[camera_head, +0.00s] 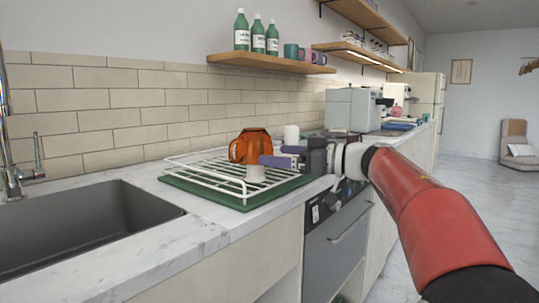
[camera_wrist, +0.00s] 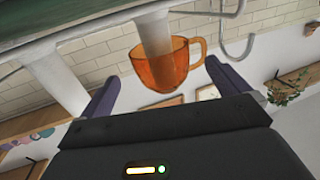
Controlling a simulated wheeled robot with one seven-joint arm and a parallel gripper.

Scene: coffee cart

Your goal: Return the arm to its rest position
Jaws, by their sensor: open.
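My arm reaches in from the right in the head view, and my gripper (camera_head: 281,156) is beside the drying rack with its purple fingers pointing at an orange see-through mug (camera_head: 246,147). The mug sits upside down over a white peg (camera_head: 255,174) of the rack. In the wrist view, which is turned upside down, the mug (camera_wrist: 160,72) is ahead between the two spread fingers of my gripper (camera_wrist: 163,75). The fingers are open and hold nothing. I cannot tell exactly how far the fingertips are from the mug.
The white wire rack (camera_head: 190,171) stands on a green tray (camera_head: 215,198) on the marble counter. A sink (camera_head: 80,230) is at the left. A shelf (camera_head: 270,63) hangs above.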

